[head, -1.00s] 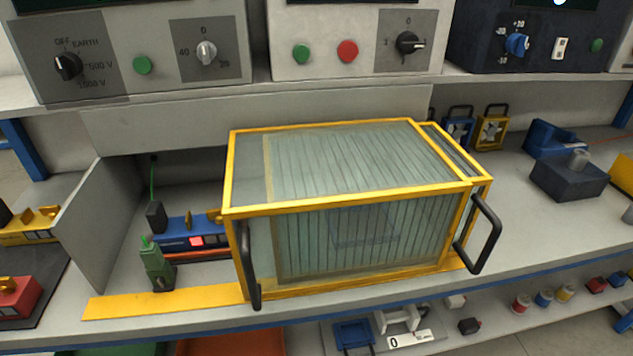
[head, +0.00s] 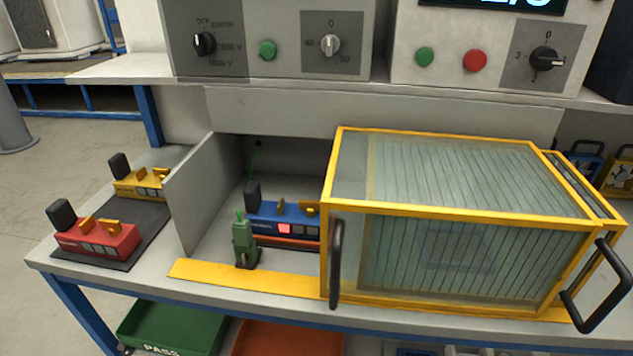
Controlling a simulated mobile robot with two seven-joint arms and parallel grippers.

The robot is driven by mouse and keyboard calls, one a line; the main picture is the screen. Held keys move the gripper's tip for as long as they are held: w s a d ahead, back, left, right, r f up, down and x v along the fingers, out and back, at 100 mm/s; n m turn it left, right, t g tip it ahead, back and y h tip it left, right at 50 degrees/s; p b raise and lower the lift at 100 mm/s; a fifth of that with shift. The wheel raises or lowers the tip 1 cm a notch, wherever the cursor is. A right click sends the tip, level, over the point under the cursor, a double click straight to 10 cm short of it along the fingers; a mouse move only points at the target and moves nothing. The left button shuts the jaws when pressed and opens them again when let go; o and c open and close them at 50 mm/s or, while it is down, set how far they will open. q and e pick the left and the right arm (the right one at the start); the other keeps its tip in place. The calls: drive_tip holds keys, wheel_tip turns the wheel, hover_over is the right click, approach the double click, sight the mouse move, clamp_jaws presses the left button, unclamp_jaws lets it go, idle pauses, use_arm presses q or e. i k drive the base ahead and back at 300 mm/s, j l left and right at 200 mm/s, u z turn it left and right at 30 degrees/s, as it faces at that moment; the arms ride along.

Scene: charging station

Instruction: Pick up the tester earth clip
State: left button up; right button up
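The tester earth clip appears to be the small green clip (head: 244,243) with a dark foot. It stands upright on the bench at the left, open end of the yellow-framed cover, beside a blue device (head: 288,222) with a pink label. The clear cover (head: 470,170) hides the right part of the blue device. Neither of my grippers is in view.
A grey partition (head: 196,195) stands left of the clip. A yellow strip (head: 245,281) lies in front of it. Red (head: 97,237) and yellow (head: 138,184) devices sit on a dark mat at the left. Green (head: 160,325) and orange (head: 285,340) trays are below the bench.

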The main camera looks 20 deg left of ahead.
sight(244, 241)
drive_tip(key=u, duration=0.35)
drive_tip(key=k+j+u, duration=0.1)
drive_tip(key=u, duration=0.25)
drive_tip(key=j+u, duration=0.2)
drive_tip(key=u, duration=0.15)
drive_tip(key=k, duration=0.05)
